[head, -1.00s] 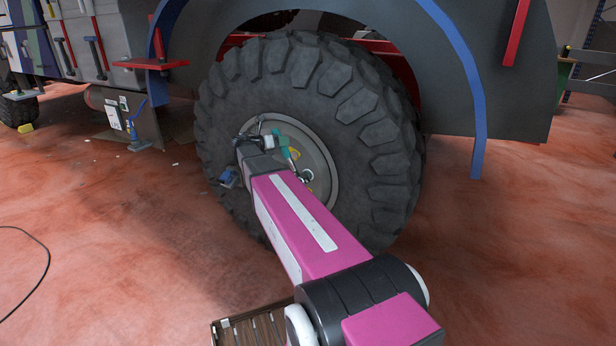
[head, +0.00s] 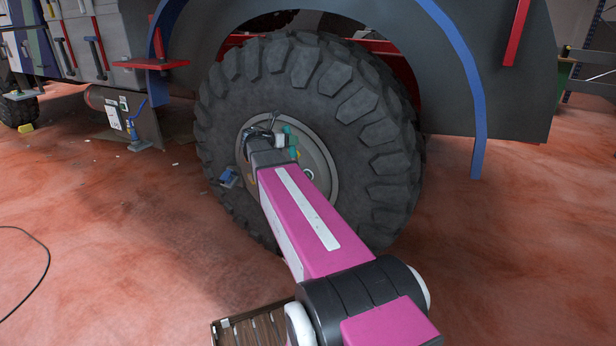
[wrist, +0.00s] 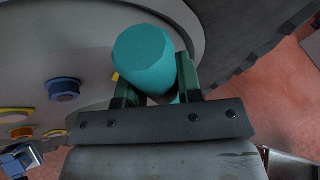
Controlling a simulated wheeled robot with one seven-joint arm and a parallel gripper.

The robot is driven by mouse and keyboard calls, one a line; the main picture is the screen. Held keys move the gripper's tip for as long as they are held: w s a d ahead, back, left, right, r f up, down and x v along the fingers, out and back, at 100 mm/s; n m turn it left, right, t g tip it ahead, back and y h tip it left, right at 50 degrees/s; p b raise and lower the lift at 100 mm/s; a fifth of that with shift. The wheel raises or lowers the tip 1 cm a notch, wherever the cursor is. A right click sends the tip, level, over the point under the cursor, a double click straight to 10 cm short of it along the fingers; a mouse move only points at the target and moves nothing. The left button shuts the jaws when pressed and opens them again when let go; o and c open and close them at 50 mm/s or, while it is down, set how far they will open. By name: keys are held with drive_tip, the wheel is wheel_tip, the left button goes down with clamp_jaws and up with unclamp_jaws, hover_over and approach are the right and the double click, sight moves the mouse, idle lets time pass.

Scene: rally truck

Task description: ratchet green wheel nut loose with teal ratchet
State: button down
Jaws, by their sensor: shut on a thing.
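The teal ratchet (wrist: 146,58) stands between the two fingers of my gripper (wrist: 155,88) in the wrist view, which are shut on it. In the head view a small piece of the teal ratchet (head: 289,138) shows beside my gripper (head: 285,140), in front of the wheel hub. The big black-tyred wheel (head: 340,110) has a grey rim (head: 318,160). No green wheel nut can be made out; the ratchet, gripper and arm cover part of the hub. Whether the ratchet sits on a nut cannot be told.
A blue nut (wrist: 63,89) and yellow-ringed nuts (wrist: 15,115) show on the rim. A blue strip (head: 465,80) edges the wheel arch. A slatted wooden crate (head: 252,327) sits low in front. Red floor is open at right.

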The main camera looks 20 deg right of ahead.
drive_tip(key=shift+s+d+r+m+y, duration=0.15)
drive_tip(key=shift+s+d+m, duration=0.15)
drive_tip(key=shift+s, duration=0.25)
drive_tip(key=shift+s+d+r+m+y, duration=0.15)
drive_tip(key=shift+s+d+m, duration=0.05)
drive_tip(key=shift+s+d, duration=0.25)
drive_tip(key=shift+s+d+m+t+y, duration=0.45)
drive_tip(key=shift+s+d, duration=0.3)
drive_tip(key=shift+s, duration=0.2)
drive_tip(key=shift+w, duration=0.1)
drive_tip(key=shift+w+a+f+n+g+h, duration=0.1)
drive_tip(key=shift+w+a+n+g+h, duration=0.3)
drive_tip(key=shift+w+a, duration=0.65)
drive_tip(key=shift+w+d, duration=0.1)
drive_tip(key=shift+w+n, duration=0.1)
drive_tip(key=shift+n, duration=0.15)
